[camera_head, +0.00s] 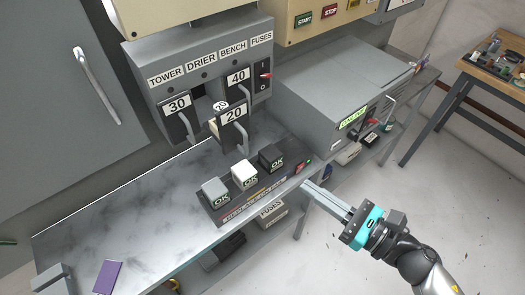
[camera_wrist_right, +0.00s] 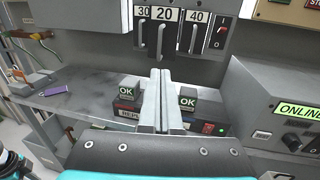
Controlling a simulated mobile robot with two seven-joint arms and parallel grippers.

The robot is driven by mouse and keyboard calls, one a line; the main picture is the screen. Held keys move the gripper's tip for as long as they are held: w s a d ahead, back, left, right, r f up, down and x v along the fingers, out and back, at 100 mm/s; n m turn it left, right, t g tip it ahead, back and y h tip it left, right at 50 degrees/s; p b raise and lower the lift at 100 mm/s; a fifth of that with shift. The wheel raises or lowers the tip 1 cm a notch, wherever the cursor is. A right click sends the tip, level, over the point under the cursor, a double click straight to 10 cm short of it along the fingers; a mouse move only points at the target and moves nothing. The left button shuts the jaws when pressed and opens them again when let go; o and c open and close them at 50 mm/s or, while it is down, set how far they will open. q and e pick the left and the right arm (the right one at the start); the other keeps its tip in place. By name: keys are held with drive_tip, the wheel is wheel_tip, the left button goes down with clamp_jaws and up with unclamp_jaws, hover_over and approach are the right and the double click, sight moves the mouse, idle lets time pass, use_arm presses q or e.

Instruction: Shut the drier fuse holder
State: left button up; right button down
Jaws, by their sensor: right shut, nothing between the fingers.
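The drier fuse holder (camera_head: 234,113), marked 20, is swung out of the grey fuse panel (camera_head: 145,60), with its handle pointing down. A dark slot shows behind it under the DRIER label. In the right wrist view the holder (camera_wrist_right: 164,15) stands between the 30 and 40 holders and looks nearer than both. My right gripper (camera_head: 305,185) is shut and empty, in front of the bench's right end, apart from the holder and to its lower right. Its closed fingers (camera_wrist_right: 160,73) point toward the panel in the right wrist view. My left gripper is not in view.
The tower holder (camera_head: 178,105) and bench holder (camera_head: 238,76) sit against the panel beside a red-levered switch (camera_head: 265,75). A block tray (camera_head: 248,205) stands on the bench (camera_head: 120,205) below. A grey cabinet (camera_head: 325,85) stands right. Open floor lies around my right arm.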

drive_tip(key=p, duration=0.3)
approach(232, 127)
drive_tip(key=f, duration=0.1)
drive_tip(key=w+a+f, duration=0.1)
drive_tip(key=a+f, duration=0.1)
drive_tip(key=shift+w+f, duration=0.1)
drive_tip(key=shift+w, duration=0.3)
drive_tip(key=b+x, duration=0.1)
drive_tip(key=x, duration=0.2)
drive_tip(key=w+d+b+x, duration=0.1)
drive_tip(key=x, duration=0.2)
drive_tip(key=b+x, duration=0.1)
drive_tip(key=x, duration=0.2)
drive_tip(key=shift+w+a+f+b, duration=0.1)
drive_tip(key=shift+w+b, duration=0.2)
drive_tip(key=shift+w, duration=0.25)
drive_tip(key=shift+w+a, duration=0.1)
drive_tip(key=shift+w, duration=0.05)
drive_tip(key=shift+r, duration=0.3)
